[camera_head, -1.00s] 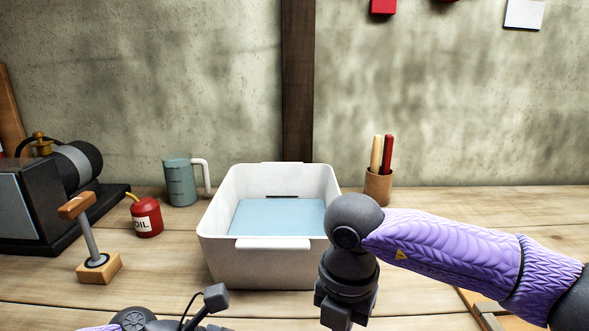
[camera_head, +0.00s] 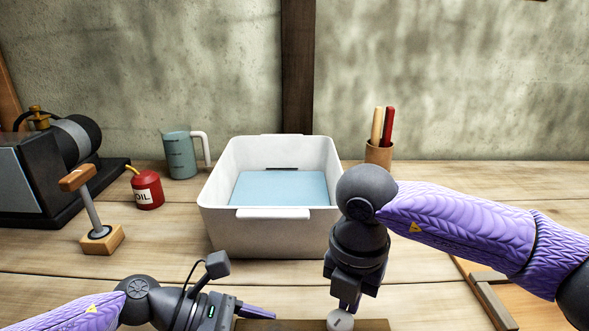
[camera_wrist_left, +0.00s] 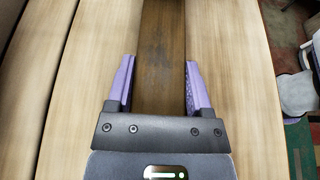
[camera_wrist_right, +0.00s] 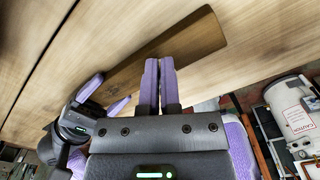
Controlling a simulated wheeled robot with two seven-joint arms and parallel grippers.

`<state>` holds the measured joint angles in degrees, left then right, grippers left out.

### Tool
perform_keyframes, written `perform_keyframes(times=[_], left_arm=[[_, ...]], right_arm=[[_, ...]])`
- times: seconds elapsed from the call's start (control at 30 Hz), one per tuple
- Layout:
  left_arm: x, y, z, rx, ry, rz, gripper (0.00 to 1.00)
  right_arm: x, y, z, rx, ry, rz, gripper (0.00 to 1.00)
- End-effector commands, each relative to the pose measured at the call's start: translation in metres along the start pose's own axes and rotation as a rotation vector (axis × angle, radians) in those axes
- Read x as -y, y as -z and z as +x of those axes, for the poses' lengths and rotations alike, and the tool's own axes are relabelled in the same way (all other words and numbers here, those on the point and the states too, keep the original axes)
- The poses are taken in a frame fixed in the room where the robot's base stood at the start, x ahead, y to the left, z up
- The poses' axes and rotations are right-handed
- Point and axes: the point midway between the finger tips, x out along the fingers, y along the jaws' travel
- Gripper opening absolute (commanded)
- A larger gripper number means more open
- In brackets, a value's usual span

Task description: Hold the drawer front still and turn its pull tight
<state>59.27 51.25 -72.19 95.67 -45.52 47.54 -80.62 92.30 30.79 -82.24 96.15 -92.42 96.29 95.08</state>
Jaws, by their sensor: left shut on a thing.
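The drawer front is a narrow brown board (camera_head: 372,325) at the bottom edge of the head view; most of it is cut off. It runs between the fingers of my left gripper (camera_wrist_left: 162,88) in the left wrist view, and that gripper is shut on it. The right wrist view shows the board (camera_wrist_right: 190,42) with my left gripper (camera_wrist_right: 104,97) at one end. The pull is a round pale grey knob (camera_head: 340,320) at the board in the head view. My right gripper (camera_wrist_right: 160,84) has its fingers together, pointing down just above the pull. The wrist views do not show the pull.
A white bin (camera_head: 272,214) with a blue bottom stands behind the grippers. A grinder (camera_head: 50,165), a wooden-handled tool (camera_head: 92,212), a red oil can (camera_head: 147,190) and a blue mug (camera_head: 180,155) stand left. A cup of tools (camera_head: 378,152) stands behind right.

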Motion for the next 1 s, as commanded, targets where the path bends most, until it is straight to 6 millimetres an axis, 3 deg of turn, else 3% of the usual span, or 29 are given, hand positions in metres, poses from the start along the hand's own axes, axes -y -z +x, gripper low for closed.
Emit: perform_keyframes(times=[0.63, 0.87, 1.0], left_arm=[[-0.002, 0.000, -0.001, 0.000, -0.009, -0.002, 0.00], [-0.002, 0.000, -0.001, 0.000, -0.008, -0.001, 0.00], [-0.001, 0.000, -0.001, 0.000, -0.005, -0.001, 0.00]], right_arm=[[0.009, 0.004, 0.001, -0.005, 0.002, -0.004, 0.00], [0.012, -0.003, 0.000, -0.004, 0.001, -0.002, 0.00], [0.011, -0.005, -0.015, 0.000, -0.002, -0.002, 0.00]])
